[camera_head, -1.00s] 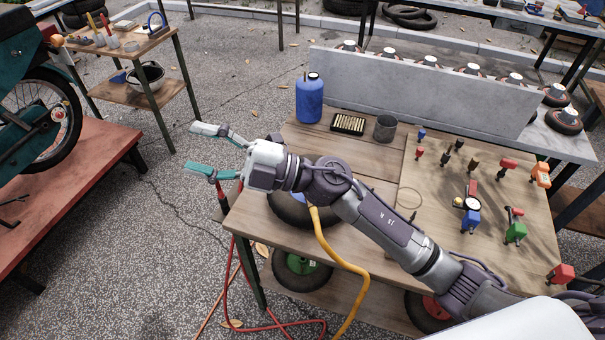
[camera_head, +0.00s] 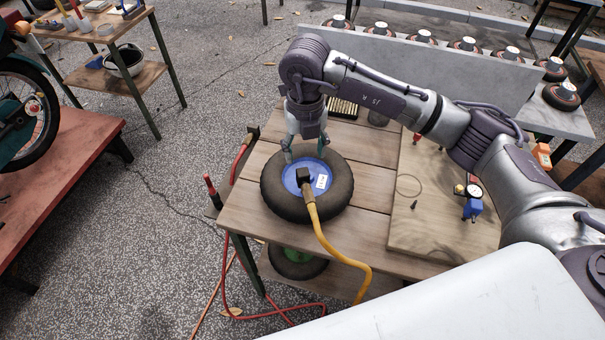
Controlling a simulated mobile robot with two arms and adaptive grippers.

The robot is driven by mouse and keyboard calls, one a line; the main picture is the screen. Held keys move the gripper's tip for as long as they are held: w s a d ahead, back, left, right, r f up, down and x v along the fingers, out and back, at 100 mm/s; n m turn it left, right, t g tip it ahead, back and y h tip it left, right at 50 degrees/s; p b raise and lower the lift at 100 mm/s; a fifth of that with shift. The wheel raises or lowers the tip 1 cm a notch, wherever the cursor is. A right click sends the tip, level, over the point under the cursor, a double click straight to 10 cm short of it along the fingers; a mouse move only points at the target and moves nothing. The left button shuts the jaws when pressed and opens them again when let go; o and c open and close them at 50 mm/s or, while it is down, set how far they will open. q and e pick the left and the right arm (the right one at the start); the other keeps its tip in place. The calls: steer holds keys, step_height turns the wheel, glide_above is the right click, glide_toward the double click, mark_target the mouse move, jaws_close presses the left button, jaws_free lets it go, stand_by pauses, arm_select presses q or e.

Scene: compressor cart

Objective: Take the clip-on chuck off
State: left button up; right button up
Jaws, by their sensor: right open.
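A small wheel with a black tyre (camera_head: 270,190) and a blue hub (camera_head: 320,165) lies flat on the wooden cart top. The black clip-on chuck (camera_head: 304,176) sits at the hub, with a yellow hose (camera_head: 332,245) running from it over the tyre and down the cart's front. My right gripper (camera_head: 305,156) points down over the far part of the wheel, just behind the chuck. Its fingers are apart with nothing between them. I cannot tell how high the fingertips are above the hub. My left gripper is not in view.
A board (camera_head: 425,225) with a gauge and a blue fitting (camera_head: 473,209) lies on the cart's right, partly behind my arm. Red hoses hang at the left edge. A grey panel (camera_head: 400,65) stands behind. The bare wood (camera_head: 362,222) right of the wheel is clear.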

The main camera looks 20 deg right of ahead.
mark_target(303, 172)
step_height(303, 172, down, 4)
steer(key=shift+r+p, duration=0.1)
steer(key=shift+p, duration=0.2)
steer(key=shift+w+f+p, duration=0.1)
steer(key=shift+f+p, duration=0.2)
steer(key=shift+f, duration=0.15)
steer(key=f, duration=0.2)
steer(key=f+p, duration=0.1)
steer(key=shift+w+a+f, duration=0.1)
steer(key=shift+w+f, duration=0.25)
steer(key=shift+f+p, duration=0.3)
steer(key=shift+f, duration=0.15)
jaws_close()
steer(key=shift+r, duration=0.15)
